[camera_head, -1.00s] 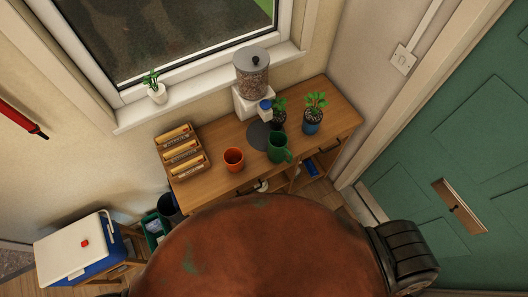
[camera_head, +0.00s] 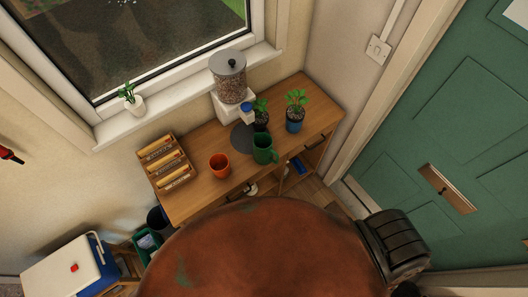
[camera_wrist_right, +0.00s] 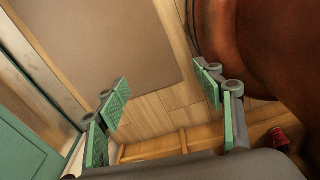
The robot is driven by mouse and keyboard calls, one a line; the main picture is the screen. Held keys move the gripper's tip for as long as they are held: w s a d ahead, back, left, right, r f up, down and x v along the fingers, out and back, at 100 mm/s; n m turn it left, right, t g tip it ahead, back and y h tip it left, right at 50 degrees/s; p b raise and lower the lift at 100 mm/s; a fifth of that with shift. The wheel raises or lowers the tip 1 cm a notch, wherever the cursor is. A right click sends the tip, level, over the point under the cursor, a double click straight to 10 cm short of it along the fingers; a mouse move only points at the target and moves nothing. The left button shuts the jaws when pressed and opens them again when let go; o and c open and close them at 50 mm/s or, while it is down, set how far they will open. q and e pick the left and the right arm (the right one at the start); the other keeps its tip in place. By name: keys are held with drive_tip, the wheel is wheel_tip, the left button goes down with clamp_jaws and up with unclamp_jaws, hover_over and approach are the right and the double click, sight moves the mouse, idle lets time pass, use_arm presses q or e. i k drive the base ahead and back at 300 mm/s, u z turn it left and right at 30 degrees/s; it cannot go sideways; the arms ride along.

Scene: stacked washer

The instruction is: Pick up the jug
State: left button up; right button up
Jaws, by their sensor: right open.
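A green jug (camera_head: 264,149) with a handle on its right side stands upright on the wooden table, near its front edge, in the head view. An orange cup (camera_head: 219,165) stands to its left, apart from it. My right gripper (camera_wrist_right: 160,98) shows in the right wrist view, its green-padded fingers wide apart with nothing between them. It points toward the wooden floor, and the jug is not in that view. My left gripper is in neither view.
The wooden table (camera_head: 205,194) also holds a dispenser (camera_head: 230,88), two potted plants (camera_head: 295,113) and a wooden rack (camera_head: 169,164). A green door (camera_head: 450,120) stands at right. A cooler box (camera_head: 68,270) is at lower left. My rounded body hides the area before the table.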

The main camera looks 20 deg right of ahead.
sight(262, 156)
drive_tip(key=z, duration=1.85)
drive_tip(key=k, duration=1.3)
drive_tip(key=u, duration=1.6)
